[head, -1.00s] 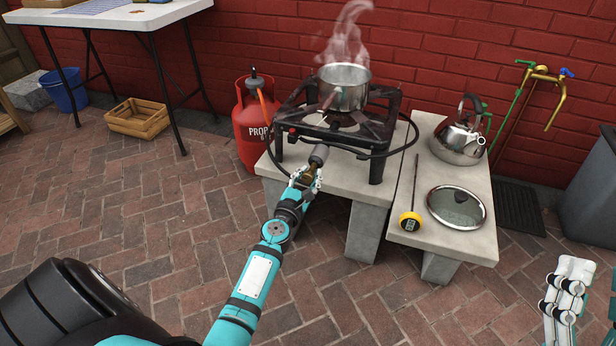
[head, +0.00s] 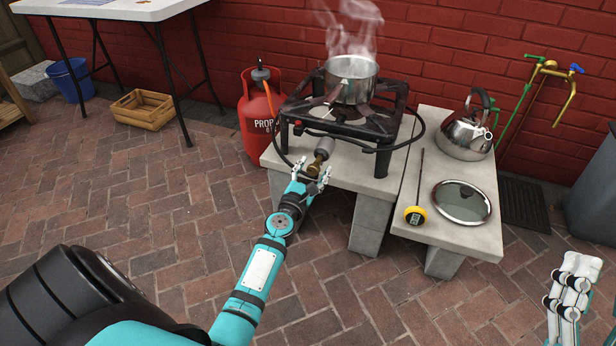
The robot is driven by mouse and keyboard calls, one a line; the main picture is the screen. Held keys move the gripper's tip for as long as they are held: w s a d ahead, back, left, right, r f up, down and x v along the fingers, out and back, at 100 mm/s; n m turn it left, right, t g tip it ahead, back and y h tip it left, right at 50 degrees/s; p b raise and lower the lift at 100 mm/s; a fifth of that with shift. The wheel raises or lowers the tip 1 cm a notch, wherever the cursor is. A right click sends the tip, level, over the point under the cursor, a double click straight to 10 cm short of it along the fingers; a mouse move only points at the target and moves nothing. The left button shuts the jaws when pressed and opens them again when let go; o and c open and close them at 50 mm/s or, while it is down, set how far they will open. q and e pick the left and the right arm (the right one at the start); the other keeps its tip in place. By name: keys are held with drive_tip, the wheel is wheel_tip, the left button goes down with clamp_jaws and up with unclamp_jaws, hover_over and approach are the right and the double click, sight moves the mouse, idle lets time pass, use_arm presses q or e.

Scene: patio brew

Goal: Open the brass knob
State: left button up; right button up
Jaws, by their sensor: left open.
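The brass knob (head: 315,168) is small and sits at the near end of a grey cylindrical fitting (head: 325,146) at the front of the black gas burner (head: 346,131). My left gripper (head: 311,177) is open at the knob, with one finger on either side of it. I cannot tell whether the fingers touch it. A steel pot (head: 352,82) stands on the burner and steams. My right gripper (head: 570,292) is at the lower right, away from the burner; its jaw state is unclear.
A red propane cylinder (head: 258,125) stands left of the burner, with an orange hose. The brick floor in front is clear.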

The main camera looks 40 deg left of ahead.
use_arm(q)
drive_tip(key=v, duration=1.1)
drive_tip(key=shift+s, duration=0.4)
drive_tip(key=shift+f, duration=0.1)
